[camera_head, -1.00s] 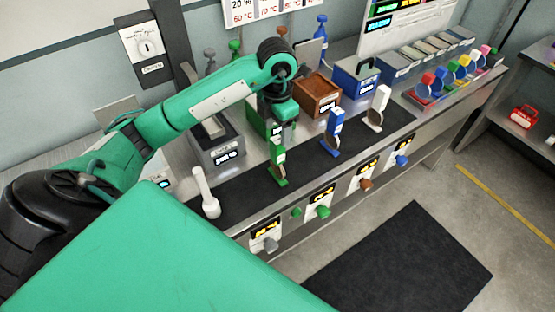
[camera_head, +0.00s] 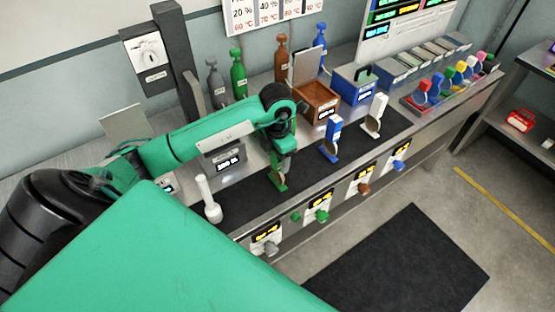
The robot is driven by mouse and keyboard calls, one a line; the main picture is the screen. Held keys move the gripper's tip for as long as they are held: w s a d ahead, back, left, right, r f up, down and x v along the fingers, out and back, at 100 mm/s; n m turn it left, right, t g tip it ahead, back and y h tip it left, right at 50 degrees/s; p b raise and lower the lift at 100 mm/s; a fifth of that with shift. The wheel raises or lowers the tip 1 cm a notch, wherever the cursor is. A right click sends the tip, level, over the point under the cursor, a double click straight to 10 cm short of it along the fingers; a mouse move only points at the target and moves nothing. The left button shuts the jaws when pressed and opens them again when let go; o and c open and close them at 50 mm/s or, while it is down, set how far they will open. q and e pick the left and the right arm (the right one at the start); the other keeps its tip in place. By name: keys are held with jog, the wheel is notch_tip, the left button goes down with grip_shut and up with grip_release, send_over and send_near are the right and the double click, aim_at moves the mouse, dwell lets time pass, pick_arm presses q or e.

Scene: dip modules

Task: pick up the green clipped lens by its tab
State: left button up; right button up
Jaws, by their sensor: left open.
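The green clipped lens (camera_head: 279,182) stands on the black mat along the front of the bench. Its lower part and base show below my left gripper; its upper tab is mostly hidden by the gripper. My left gripper (camera_head: 285,152) points down right at the tab, its jaws open. I cannot tell whether the fingers touch the tab. A blue clipped lens (camera_head: 332,138) and a white one (camera_head: 375,116) stand to the right on the same mat. My right gripper is not in view.
A white pestle-like piece (camera_head: 208,199) stands on the left of the mat. Behind are a brown open box (camera_head: 318,101), a blue box (camera_head: 354,86) and several coloured bottles. Knobs, such as the green one (camera_head: 321,216), stick out of the bench front.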

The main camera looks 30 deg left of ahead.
pick_arm(q)
jog(key=c, duration=1.2)
jog(key=shift+r, duration=0.1)
jog(key=shift+c, duration=0.2)
